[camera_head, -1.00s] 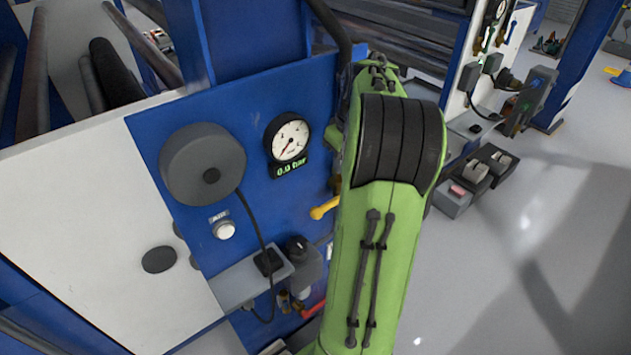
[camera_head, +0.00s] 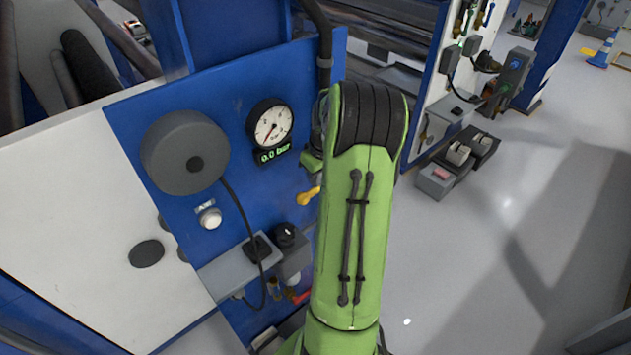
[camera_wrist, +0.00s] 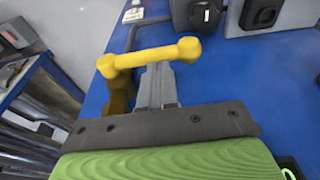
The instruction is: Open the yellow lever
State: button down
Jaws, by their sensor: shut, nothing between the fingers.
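The yellow lever (camera_head: 308,196) sits on the blue panel, right of and below the gauge, with its right part hidden behind my green arm. In the wrist view the yellow lever (camera_wrist: 150,57) shows as a bar with a rounded knob at its right end, joined at the left to a yellow valve body. My gripper (camera_wrist: 158,72) is shut and empty, with its grey fingertips at the middle of the bar. The bar overlaps the tips in the picture; I cannot tell whether they touch. In the head view my gripper is hidden behind the arm.
The blue panel (camera_head: 237,175) carries a round gauge (camera_head: 270,126) reading 0.0 bar, a large grey disc (camera_head: 185,152), a white knob (camera_head: 210,217) and a grey shelf (camera_head: 230,274). Grey boxes (camera_head: 458,160) stand on the floor at right. Open floor (camera_head: 490,250) lies right of my arm.

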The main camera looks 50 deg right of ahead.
jog(key=shift+w+f, duration=0.25)
jog(key=shift+f, duration=0.8)
jog(key=shift+f, duration=0.1)
